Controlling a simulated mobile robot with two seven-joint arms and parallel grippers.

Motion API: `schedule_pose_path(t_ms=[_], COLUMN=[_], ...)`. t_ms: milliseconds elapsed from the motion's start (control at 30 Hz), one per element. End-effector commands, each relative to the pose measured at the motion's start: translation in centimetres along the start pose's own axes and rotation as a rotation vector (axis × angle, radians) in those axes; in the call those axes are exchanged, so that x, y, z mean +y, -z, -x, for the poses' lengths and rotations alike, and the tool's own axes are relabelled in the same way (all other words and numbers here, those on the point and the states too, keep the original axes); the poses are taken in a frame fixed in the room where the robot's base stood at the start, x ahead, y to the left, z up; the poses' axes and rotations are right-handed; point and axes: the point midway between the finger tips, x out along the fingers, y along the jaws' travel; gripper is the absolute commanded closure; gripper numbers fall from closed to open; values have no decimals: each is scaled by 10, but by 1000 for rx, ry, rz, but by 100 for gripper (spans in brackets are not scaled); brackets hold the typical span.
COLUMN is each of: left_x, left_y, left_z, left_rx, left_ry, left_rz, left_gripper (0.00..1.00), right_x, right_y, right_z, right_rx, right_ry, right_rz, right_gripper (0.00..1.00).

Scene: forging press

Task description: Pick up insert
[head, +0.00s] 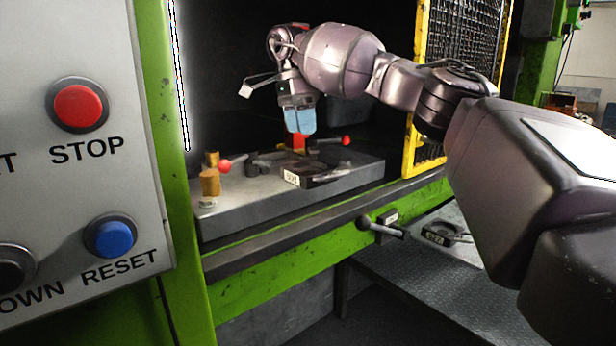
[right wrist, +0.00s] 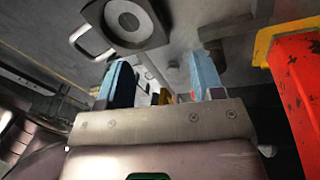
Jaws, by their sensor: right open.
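A dark flat insert (head: 318,170) with a small white label lies on the grey press bed (head: 250,205). A dark square block with a pale round centre (right wrist: 125,20) shows at the top of the right wrist view; I cannot tell whether it is the same piece. My right gripper (head: 300,121) reaches into the press with its blue fingers pointing down, above and behind the insert and apart from it. In the right wrist view the fingers (right wrist: 161,75) are spread with nothing held between them. My left gripper is not in view.
Red-knobbed levers (head: 225,165) and brass cylinders (head: 210,182) stand on the bed. A yellow mesh guard (head: 460,40) is close to my right arm. Another labelled dark piece (head: 440,233) lies on the tread-plate shelf (head: 410,265). A button panel (head: 60,190) fills the left.

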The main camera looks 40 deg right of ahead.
Motion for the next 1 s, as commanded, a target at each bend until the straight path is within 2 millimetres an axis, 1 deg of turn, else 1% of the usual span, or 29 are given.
schedule_pose_path(t_ms=[33, 100, 333, 600, 700, 1000], left_x=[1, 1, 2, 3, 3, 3], left_y=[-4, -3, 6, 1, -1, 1], left_z=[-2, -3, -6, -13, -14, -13], left_rx=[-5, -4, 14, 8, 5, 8], left_ry=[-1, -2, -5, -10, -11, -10], left_rz=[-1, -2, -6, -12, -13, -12], left_gripper=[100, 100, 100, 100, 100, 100], right_x=[-2, -2, 0, 3, 3, 4], right_y=[-1, -1, -1, -3, -3, -3], right_z=[-12, -19, -29, -64, -72, -74], right_rx=[1, 2, 0, 2, 1, 0], right_ry=[-6, -5, -2, -5, -4, 0], right_rz=[1, 2, 0, 1, 1, 0], right_gripper=[39, 39, 39, 39, 39, 39])
